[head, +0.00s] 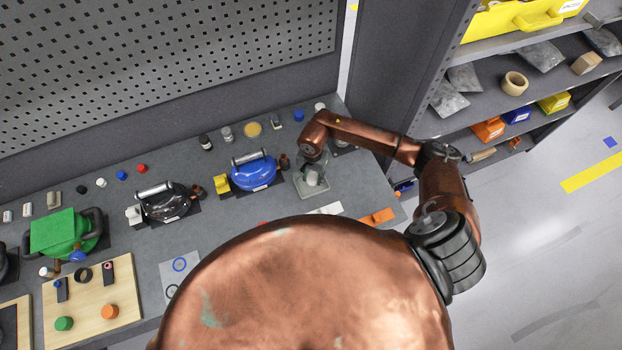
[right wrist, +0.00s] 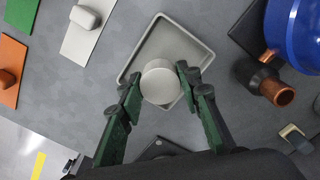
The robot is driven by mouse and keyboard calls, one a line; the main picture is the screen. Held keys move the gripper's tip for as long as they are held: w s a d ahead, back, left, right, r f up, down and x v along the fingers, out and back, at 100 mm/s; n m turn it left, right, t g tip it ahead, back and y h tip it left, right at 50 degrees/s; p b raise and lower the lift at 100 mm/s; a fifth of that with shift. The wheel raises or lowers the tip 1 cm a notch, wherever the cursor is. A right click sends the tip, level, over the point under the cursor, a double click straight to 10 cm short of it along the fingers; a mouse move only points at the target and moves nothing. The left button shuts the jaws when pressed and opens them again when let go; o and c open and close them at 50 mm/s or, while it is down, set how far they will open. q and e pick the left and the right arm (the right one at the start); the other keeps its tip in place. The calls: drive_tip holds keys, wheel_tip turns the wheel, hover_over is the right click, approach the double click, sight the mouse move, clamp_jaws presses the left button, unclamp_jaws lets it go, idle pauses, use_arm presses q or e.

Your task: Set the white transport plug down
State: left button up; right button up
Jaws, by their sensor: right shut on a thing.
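The white transport plug (right wrist: 160,82) is a short, round, pale cylinder, seen from above in the right wrist view. My right gripper (right wrist: 160,88) is shut on it, one green-and-dark finger on each side. The plug is over a shallow grey square tray (right wrist: 165,38), toward the tray's near side; I cannot tell whether it touches the tray floor. In the head view my right gripper (head: 313,170) points down over the same tray (head: 322,188), and its wrist and fingers largely hide the plug. My left gripper is not in view.
A blue compressor (head: 255,173) with a copper-tipped dark fitting (right wrist: 275,92) stands left of the tray in the head view. A white card (head: 326,208) and an orange card (head: 377,217) lie nearby. Small caps and fittings line the bench's back. Shelving (head: 500,75) stands at right.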

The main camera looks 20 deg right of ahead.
sight(311, 181)
drive_tip(key=shift+w+a+f, duration=0.1)
drive_tip(key=shift+w+f, duration=0.1)
drive_tip(key=shift+f, duration=0.05)
wheel_tip(311, 181, down, 3)
drive_tip(key=shift+w+p, duration=0.1)
drive_tip(key=shift+p, duration=0.3)
drive_tip(key=shift+f, duration=0.2)
drive_tip(key=shift+f, duration=0.2)
drive_tip(key=o, duration=1.3)
